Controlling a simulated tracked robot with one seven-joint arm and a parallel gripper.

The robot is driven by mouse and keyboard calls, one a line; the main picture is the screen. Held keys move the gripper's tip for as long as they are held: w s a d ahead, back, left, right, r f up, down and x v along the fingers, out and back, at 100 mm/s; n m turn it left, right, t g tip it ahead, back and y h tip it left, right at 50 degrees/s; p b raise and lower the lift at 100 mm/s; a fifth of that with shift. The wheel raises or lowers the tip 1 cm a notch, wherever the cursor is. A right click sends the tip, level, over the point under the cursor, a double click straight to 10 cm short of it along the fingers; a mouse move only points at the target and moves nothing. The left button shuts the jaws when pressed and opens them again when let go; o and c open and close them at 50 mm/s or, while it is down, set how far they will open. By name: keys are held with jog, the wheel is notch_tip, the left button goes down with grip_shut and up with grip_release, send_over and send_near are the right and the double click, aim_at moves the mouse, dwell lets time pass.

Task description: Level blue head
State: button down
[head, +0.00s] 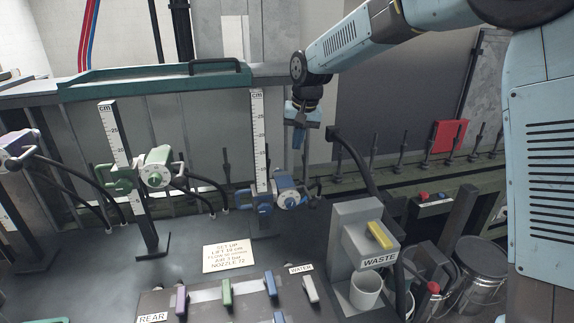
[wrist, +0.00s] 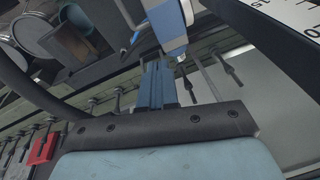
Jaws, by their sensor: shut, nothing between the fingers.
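The blue head (head: 288,194) is clamped on a white cm-scale post (head: 259,140) at the middle of the bench, with blue knobs and a round grey body. I cannot tell for sure whether it sits level or tilted. My gripper (head: 299,138) points down above and slightly right of it, clear of it, shut and empty. In the wrist view the blue fingers (wrist: 154,85) show closed together beyond the dark palm. A blue part (wrist: 166,22) past the fingertips looks like part of the blue head, mostly cut off by the frame edge. The scale also shows there (wrist: 292,18).
A green head (head: 157,167) on its own post stands left. A grey WASTE box (head: 360,235) with a yellow handle stands right, a dark hose behind it. A setup card (head: 229,256) and coloured levers (head: 227,292) lie in front. Spindles (head: 403,150) line the back rail.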

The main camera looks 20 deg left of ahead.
notch_tip(320, 180, up, 3)
jog(key=w+a+n+t, duration=0.1)
jog(key=a+n, duration=0.2)
send_over(287, 172)
notch_tip(287, 172, down, 12)
jog(key=shift+s+r, duration=0.1)
jog(key=shift+s, duration=0.05)
jog(key=shift+f, duration=0.9)
jog(key=shift+f, duration=0.1)
jog(key=shift+f+h, duration=0.3)
jog(key=shift+f, duration=0.15)
